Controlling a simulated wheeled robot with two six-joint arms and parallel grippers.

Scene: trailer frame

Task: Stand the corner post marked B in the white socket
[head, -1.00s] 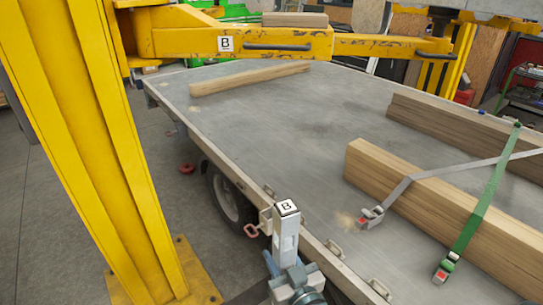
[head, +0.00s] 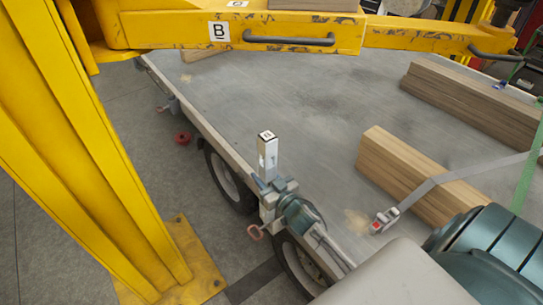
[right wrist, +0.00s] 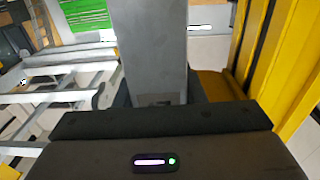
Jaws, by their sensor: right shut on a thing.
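The corner post marked B (head: 268,157) is a grey square post with a white B label on its top end. It stands roughly upright at the near side edge of the trailer bed. My right gripper (head: 273,190) is shut on its lower part. A pale bracket, seemingly the white socket (head: 268,212), is on the bed's edge just below the gripper. The gripper hides the post's foot, so I cannot tell whether it is inside the socket. In the right wrist view the post (right wrist: 150,50) rises between the dark jaws. My left gripper is not in view.
A yellow lift column (head: 85,150) stands at left, and its yellow arm (head: 290,32), also marked B, crosses above the bed. Timber beams (head: 415,170) lie strapped at right. The middle of the trailer bed (head: 300,95) is clear.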

